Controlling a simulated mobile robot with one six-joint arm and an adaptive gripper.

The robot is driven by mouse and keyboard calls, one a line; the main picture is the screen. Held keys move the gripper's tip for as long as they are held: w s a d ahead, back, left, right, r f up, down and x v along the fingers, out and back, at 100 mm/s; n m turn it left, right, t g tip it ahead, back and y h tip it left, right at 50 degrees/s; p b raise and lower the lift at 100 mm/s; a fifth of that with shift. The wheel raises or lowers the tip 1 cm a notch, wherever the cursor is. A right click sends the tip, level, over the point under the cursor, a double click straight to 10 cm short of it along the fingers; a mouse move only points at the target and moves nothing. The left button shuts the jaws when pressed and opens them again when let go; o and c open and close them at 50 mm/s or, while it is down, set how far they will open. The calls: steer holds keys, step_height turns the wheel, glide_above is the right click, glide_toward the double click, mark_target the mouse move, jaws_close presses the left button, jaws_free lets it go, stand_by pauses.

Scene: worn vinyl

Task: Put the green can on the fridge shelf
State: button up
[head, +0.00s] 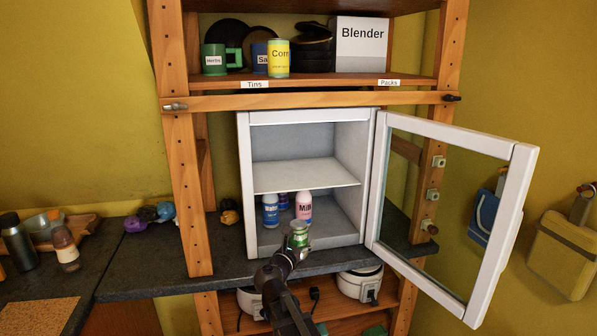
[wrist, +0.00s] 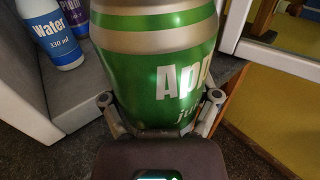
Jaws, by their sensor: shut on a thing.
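The green can (head: 299,236) is held by my gripper (head: 290,252) at the front opening of the fridge, low down, in the head view. In the wrist view the green can (wrist: 155,75), lettered "App... jui...", fills the middle, with the fingers of my gripper (wrist: 162,112) on both sides of it. The fridge (head: 247,185) is white, with its glass door (head: 525,190) swung open to the right. Its middle shelf (head: 300,175) is bare. Its lower compartment holds a blue and white Water bottle (head: 270,212), a Milk bottle (head: 304,207) and a purple bottle (head: 283,200).
The open door takes up the right side. A wooden board above the fridge carries tins and a Blender box (head: 361,45). White appliances (head: 360,284) stand below the counter. A dark flask (head: 17,240) and another bottle (head: 66,249) stand at left.

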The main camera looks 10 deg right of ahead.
steer(key=w+r+n+t+y+p, duration=0.1)
steer(key=w+r+y+p, duration=0.1)
steer(key=r+p, duration=0.7)
steer(key=w+r+n+t+y+p, duration=0.1)
steer(key=w+r+p, duration=0.4)
steer(key=r+p, duration=0.5)
steer(key=shift+w+a+r+n+t+y, duration=0.2)
steer(key=shift+r+n+t+y, duration=0.1)
steer(key=shift+r+n+y, duration=0.35)
steer(key=b, duration=0.1)
glide_above(280, 179)
steer(key=s, duration=0.2)
steer(key=shift+w+f, duration=0.25)
steer(key=shift+f, duration=0.4)
steer(key=shift+w, duration=0.45)
steer(key=shift+w+a+f+b, duration=0.1)
steer(key=shift+w+f+b, duration=0.2)
steer(key=shift+b, duration=0.1)
steer(key=shift+s+f+b, duration=0.15)
steer(key=shift+f+b, duration=1.35)
steer(key=shift+f, duration=0.05)
steer(key=shift+f, duration=0.1)
